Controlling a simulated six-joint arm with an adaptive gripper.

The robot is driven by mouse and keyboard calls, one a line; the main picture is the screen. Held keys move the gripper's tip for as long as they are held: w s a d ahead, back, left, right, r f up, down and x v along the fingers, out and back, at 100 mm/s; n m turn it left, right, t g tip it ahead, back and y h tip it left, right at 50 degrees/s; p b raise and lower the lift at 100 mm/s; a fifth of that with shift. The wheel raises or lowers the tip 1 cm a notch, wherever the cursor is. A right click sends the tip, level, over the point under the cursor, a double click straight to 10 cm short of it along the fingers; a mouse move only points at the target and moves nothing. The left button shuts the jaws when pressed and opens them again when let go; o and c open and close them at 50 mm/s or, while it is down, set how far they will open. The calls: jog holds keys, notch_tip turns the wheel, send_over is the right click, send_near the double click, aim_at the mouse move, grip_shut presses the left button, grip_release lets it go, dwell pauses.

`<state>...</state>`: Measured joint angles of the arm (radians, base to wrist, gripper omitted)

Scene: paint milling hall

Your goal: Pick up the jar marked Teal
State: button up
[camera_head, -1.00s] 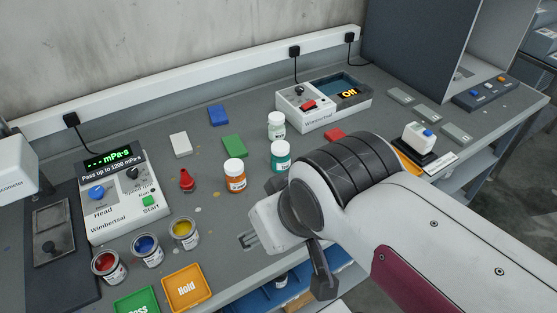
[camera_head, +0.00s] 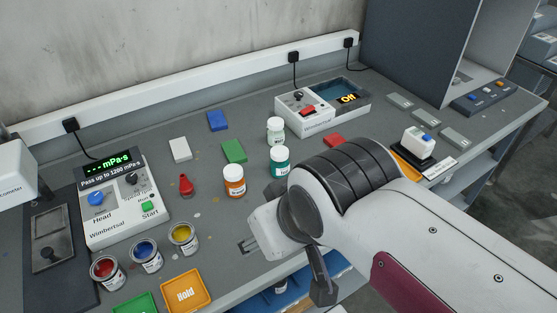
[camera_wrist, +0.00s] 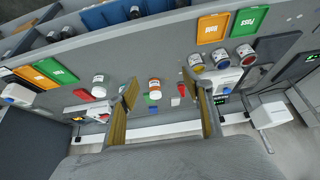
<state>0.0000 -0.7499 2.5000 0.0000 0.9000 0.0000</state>
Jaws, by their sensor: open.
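The teal jar (camera_head: 280,162) with a white lid stands upright on the grey bench in the head view, just left of my forearm. An orange jar (camera_head: 234,182) stands to its left, and a pale jar (camera_head: 275,131) stands behind it. My gripper (camera_wrist: 160,83) is open and empty in the wrist view, above the bench. The orange jar (camera_wrist: 154,86) appears between its fingers, beyond the tips. A white-lidded jar (camera_wrist: 98,82) shows left of the left finger; I cannot tell which it is. In the head view my wrist mostly hides the fingers.
Open red, blue and yellow paint cans (camera_head: 146,254) stand at front left beside the orange Hold tray (camera_head: 186,291). A viscosity meter (camera_head: 121,200) stands behind them. A red dropper-shaped item (camera_head: 186,185) and coloured blocks (camera_head: 233,151) lie near the jars.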

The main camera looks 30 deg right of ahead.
jog(key=shift+o, duration=1.4)
jog(key=shift+d, duration=0.1)
